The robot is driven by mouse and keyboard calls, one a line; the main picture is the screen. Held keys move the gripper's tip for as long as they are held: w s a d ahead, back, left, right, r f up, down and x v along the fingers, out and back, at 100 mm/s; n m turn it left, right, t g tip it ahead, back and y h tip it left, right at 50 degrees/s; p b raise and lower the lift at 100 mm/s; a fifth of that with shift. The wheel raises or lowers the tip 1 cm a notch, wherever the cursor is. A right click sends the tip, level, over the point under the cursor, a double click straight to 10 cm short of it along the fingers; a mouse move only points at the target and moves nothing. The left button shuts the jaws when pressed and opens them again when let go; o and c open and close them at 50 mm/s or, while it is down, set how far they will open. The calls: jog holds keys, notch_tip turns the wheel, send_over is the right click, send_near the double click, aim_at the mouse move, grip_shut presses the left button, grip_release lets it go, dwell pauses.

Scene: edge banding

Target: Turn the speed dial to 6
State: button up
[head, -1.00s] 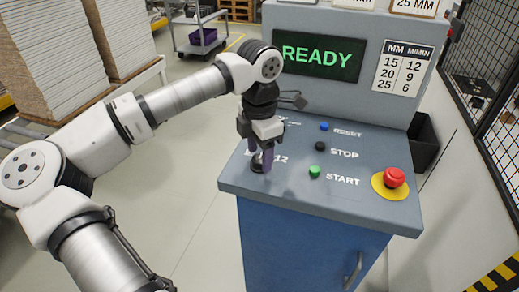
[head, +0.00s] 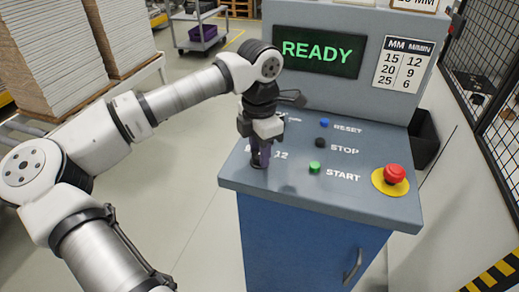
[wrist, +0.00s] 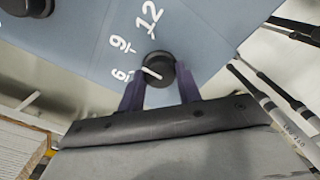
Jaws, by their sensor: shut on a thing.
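The speed dial (wrist: 163,80) is a round black knob with a white pointer line, seen in the wrist view. The printed numbers 6 (wrist: 120,75), 9 (wrist: 120,43) and 12 (wrist: 150,18) curve around its left and upper side. The pointer's outer end is on the left, close to the 6 mark; its exact alignment is hard to tell. My gripper (wrist: 158,90) has its purple fingers on either side of the knob, shut on it. In the head view my gripper (head: 261,155) points down at the panel's left front and mostly hides the dial.
Another black knob (wrist: 28,5) shows at the wrist view's top left. The blue reset (head: 324,123), black stop (head: 320,143) and green start (head: 314,168) buttons and the red emergency button (head: 394,174) lie right of my gripper. The display (head: 318,52) reads READY.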

jog(key=shift+f, duration=0.1)
jog(key=n+b, duration=0.3)
jog(key=shift+f+b, duration=0.15)
jog(key=shift+b, duration=0.15)
jog(key=n+b, duration=0.3)
jog(key=n, duration=0.2)
jog(key=shift+r+n+b, duration=0.2)
jog(key=shift+n+b, duration=0.1)
jog(key=shift+b, duration=0.05)
jog(key=o, duration=1)
notch_tip(320, 180, up, 14)
jog(key=shift+b, duration=0.35)
